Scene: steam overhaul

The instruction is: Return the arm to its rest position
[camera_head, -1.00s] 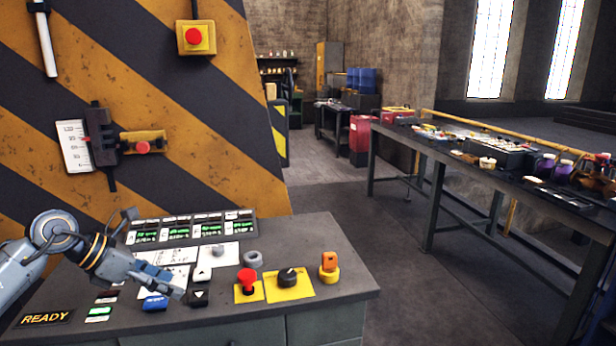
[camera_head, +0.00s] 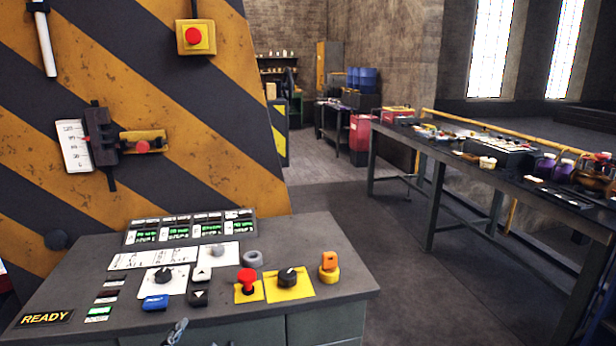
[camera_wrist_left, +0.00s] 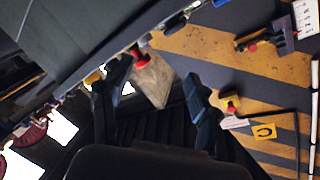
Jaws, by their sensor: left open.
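My left gripper (camera_wrist_left: 158,85) shows in the left wrist view with its two dark fingers spread apart and nothing between them. In the head view the arm is off the control console (camera_head: 345,285); only a small grey piece, probably part of my left gripper, shows at the bottom edge below the blue button (camera_head: 155,302). The console top is clear of the arm, with a black knob (camera_head: 163,275), a red button (camera_head: 247,277), a rotary switch on a yellow plate (camera_head: 289,277) and an orange key-like knob (camera_head: 329,263). My right gripper is not in view.
A yellow-and-black striped panel (camera_head: 215,120) stands behind the console, carrying a red emergency button (camera_head: 194,37) and a lever box (camera_head: 143,142). A long workbench (camera_head: 480,190) with many parts stands at the right. Floor between them is free.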

